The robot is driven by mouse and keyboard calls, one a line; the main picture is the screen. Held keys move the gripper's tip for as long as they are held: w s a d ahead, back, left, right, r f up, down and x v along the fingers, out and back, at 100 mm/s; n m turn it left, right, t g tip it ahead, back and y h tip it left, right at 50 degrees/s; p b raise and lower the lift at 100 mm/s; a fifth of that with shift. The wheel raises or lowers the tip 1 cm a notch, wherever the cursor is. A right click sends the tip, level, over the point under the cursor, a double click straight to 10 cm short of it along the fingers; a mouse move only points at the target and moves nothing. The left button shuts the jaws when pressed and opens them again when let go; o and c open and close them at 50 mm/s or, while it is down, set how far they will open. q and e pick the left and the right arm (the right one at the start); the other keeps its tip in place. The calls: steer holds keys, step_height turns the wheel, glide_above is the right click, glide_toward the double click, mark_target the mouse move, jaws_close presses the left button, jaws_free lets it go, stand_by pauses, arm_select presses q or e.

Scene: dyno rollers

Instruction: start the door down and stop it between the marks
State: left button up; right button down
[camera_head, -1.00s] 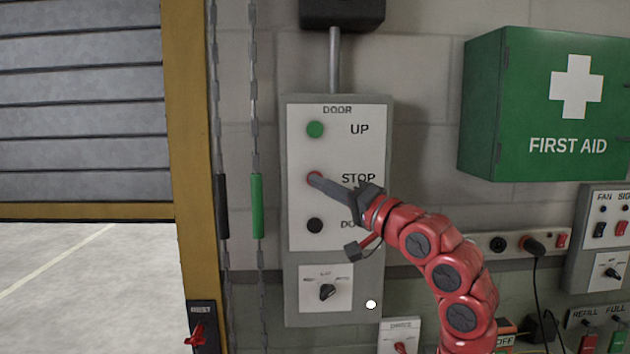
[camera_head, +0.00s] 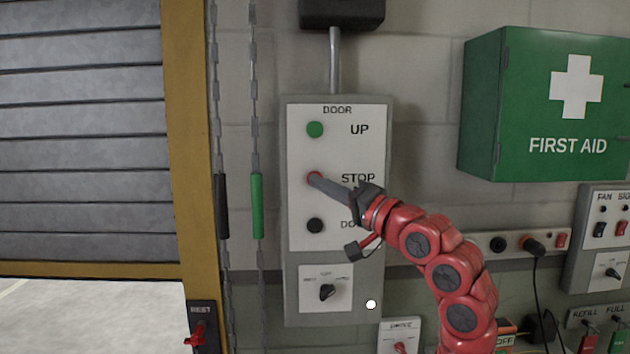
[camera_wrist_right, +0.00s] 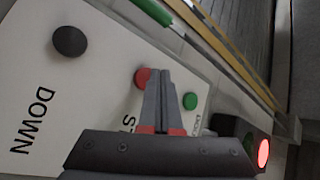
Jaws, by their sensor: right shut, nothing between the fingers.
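The door (camera_head: 80,150) is a grey slatted shutter at the left of the head view. Its yellow bottom bar (camera_head: 90,269) hangs above the pale floor. I cannot make out the marks. The grey DOOR panel (camera_head: 333,272) carries a green UP button (camera_head: 315,130), a red STOP button (camera_head: 313,176) and a black DOWN button (camera_head: 314,225). My right gripper (camera_head: 318,181) is shut and empty, with its tips at the STOP button. In the wrist view the closed fingers (camera_wrist_right: 164,78) overlap the red button's edge (camera_wrist_right: 142,77); I cannot tell whether they touch it. My left gripper is out of view.
Hanging chains with a black grip (camera_head: 222,206) and a green grip (camera_head: 257,206) lie left of the panel. A selector knob (camera_head: 327,292) sits below the buttons. A green first aid box (camera_head: 480,110) juts out at right. A red lamp (camera_wrist_right: 263,153) glows in the wrist view.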

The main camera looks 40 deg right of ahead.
steer(key=shift+w+d+b, duration=0.25)
steer(key=shift+w+b, duration=0.15)
steer(key=shift+w, duration=0.05)
steer(key=shift+w+d, duration=0.2)
steer(key=shift+w, duration=0.05)
stand_by(0.8)
steer(key=shift+s+b, duration=0.1)
steer(key=shift+b, duration=0.25)
steer(key=shift+s+a, duration=0.4)
steer(key=shift+s, duration=0.15)
steer(key=shift+b, duration=0.3)
steer(key=shift+s+a+b, duration=0.2)
steer(key=shift+s+a, duration=0.25)
steer(key=shift+s, duration=0.25)
steer(key=shift+s+a+b, duration=0.25)
steer(key=shift+s+a, duration=0.2)
steer(key=shift+s, duration=0.3)
steer(key=shift+s+a+b, duration=0.2)
steer(key=shift+s+a, duration=0.25)
steer(key=shift+s, duration=0.25)
